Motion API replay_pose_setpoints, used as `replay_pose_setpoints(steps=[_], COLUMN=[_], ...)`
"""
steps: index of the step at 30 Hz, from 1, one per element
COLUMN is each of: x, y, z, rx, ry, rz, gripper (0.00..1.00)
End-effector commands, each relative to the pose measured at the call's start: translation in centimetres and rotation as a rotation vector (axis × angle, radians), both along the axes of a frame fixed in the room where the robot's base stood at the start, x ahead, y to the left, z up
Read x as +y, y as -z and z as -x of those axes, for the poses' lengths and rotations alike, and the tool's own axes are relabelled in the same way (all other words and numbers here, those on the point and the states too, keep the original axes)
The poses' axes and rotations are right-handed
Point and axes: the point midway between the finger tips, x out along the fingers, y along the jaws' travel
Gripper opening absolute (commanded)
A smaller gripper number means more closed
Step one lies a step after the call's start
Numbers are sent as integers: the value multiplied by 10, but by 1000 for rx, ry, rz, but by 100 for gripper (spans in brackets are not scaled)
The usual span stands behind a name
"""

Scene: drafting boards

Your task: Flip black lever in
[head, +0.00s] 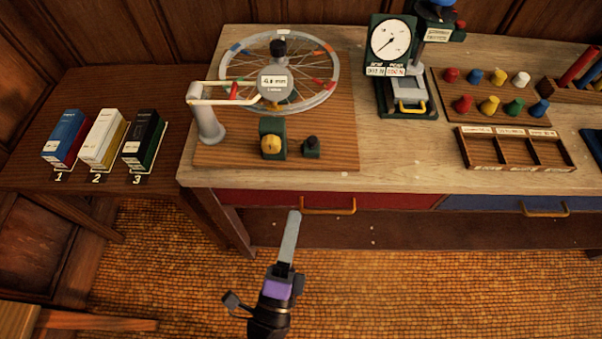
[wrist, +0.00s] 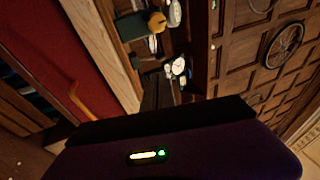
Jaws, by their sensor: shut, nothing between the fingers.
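The black lever (head: 311,143) is a small dark knob on a low green block, at the front of a wooden board on the workbench in the head view. It stands just right of a yellow knob (head: 270,144) on a larger green block. My gripper (head: 293,214) is shut and empty, its long grey fingers pointing up toward the bench. It is in front of the bench's front edge, apart from the lever. In the wrist view the dark fingers (wrist: 158,88) point toward the bench, and the yellow knob (wrist: 156,21) shows above them. I cannot clearly make out the lever there.
A spoked wheel (head: 318,62) with a dial gauge (head: 274,84) and a grey post (head: 207,122) stand behind the knobs. A red drawer with a yellow handle (head: 328,206) is below the bench edge. A side table (head: 80,92) holds three boxes.

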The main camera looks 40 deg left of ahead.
Motion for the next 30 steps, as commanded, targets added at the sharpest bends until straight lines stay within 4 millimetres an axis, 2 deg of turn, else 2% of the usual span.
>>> replay_pose_setpoints(steps=[5,18,24,30], x=[10,44,53,55], y=[-10,-28,-32,-32], z=[-22,-95,-114,-120], rx=[-2,-2,0,0], ry=[1,0,0,0], rz=[-2,0,1,1], gripper=[0,0,0,0])
